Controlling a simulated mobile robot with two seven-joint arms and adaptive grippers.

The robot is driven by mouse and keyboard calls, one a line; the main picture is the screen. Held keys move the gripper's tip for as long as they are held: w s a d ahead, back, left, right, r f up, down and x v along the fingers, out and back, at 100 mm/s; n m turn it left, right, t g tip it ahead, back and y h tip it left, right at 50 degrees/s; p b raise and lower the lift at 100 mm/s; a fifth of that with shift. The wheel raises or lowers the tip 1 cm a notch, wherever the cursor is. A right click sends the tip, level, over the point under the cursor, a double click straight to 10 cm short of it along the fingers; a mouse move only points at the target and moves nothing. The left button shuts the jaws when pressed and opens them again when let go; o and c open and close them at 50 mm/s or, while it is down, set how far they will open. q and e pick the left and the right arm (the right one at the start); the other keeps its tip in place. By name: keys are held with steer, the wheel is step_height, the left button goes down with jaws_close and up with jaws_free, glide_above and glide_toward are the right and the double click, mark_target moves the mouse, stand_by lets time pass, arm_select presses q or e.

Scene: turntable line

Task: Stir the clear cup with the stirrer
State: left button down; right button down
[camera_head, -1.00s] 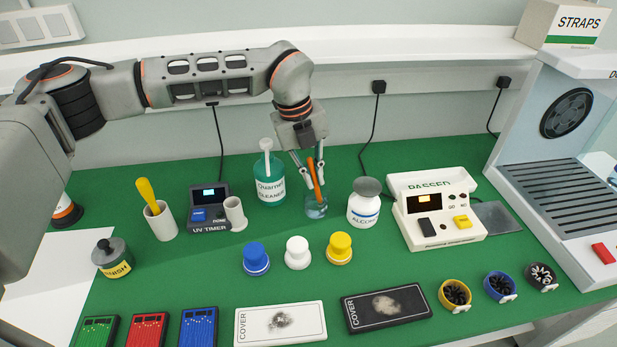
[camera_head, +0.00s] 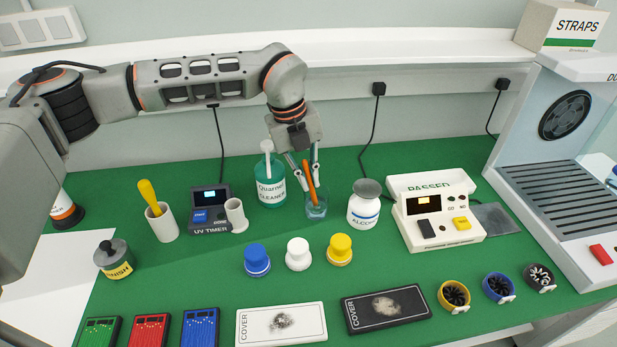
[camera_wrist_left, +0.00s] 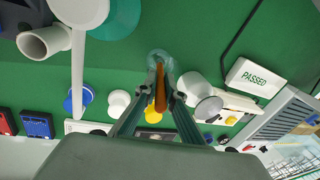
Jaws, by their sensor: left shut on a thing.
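The clear cup (camera_head: 316,210) stands on the green mat at the back middle, with teal liquid in it. The stirrer (camera_head: 310,182) is an orange-brown stick. My left gripper (camera_head: 308,176) is shut on the stirrer above the cup, and the stirrer's lower end is inside the cup. In the left wrist view the stirrer (camera_wrist_left: 160,88) lies between the fingers and points into the cup (camera_wrist_left: 159,57). The exact depth of the tip is hard to see. My right gripper is not in view.
The UV timer (camera_head: 208,208) is further left.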

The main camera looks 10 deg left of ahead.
mark_target(305, 165)
arm_select(q)
steer(key=shift+p+v, duration=1.05)
steer(key=shift+v, duration=0.95)
steer(key=shift+p+v, duration=0.85)
steer(key=shift+v, duration=1)
steer(key=shift+d+p+v, duration=0.2)
steer(key=shift+p+v, duration=0.35)
steer(key=shift+v, duration=0.55)
steer(key=shift+d+r, duration=0.1)
steer(key=shift+r, duration=1.3)
